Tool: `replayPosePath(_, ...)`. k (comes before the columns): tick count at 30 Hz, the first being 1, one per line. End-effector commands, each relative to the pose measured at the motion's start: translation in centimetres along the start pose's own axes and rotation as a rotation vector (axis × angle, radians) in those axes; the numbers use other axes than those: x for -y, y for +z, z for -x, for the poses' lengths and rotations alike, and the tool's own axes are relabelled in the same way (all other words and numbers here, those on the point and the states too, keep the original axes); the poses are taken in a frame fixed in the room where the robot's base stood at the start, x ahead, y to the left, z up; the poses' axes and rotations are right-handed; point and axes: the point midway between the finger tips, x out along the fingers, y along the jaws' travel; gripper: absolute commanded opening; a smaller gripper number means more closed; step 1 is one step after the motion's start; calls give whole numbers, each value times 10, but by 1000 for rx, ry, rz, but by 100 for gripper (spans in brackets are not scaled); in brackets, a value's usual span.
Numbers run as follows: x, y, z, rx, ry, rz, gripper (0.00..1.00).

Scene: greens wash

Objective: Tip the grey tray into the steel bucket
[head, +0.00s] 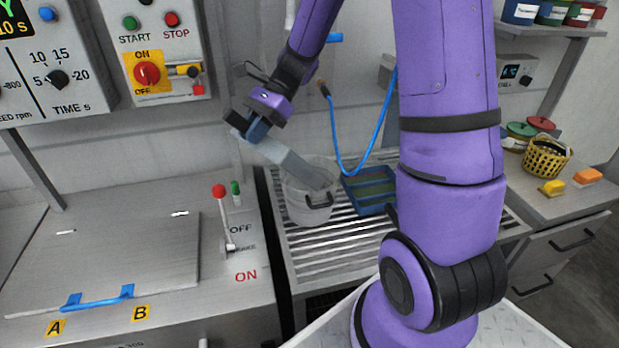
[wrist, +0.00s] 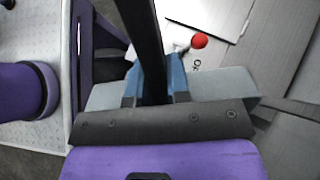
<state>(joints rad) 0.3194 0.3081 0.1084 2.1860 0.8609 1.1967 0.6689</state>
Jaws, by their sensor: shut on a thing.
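My gripper (head: 262,138) is shut on the grey tray (head: 292,160). The tray is steeply tilted, its lower right end over the mouth of the steel bucket (head: 308,204). The bucket stands upright on the slatted drain rack, its black handle facing the front. In the wrist view, the blue fingertips (wrist: 155,88) close on the tray, whose grey wall (wrist: 222,84) shows on both sides of them. The inside of the tray and the bottom of the bucket are hidden, so I cannot tell what they hold.
A blue crate (head: 372,190) stands just right of the bucket. A red-knobbed lever (head: 222,205) rises at the left. A blue hose (head: 350,165) hangs behind. A yellow basket (head: 546,158) sits on the right counter. The closed lid (head: 110,255) at left is clear.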

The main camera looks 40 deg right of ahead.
Motion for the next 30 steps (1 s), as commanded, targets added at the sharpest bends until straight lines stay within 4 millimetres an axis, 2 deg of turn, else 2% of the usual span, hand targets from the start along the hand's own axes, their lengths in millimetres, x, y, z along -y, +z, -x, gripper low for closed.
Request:
replayPosePath(13,0,9,-46,-246,2,8,0)
replayPosePath(30,0,2,-112,-486,4,5,0)
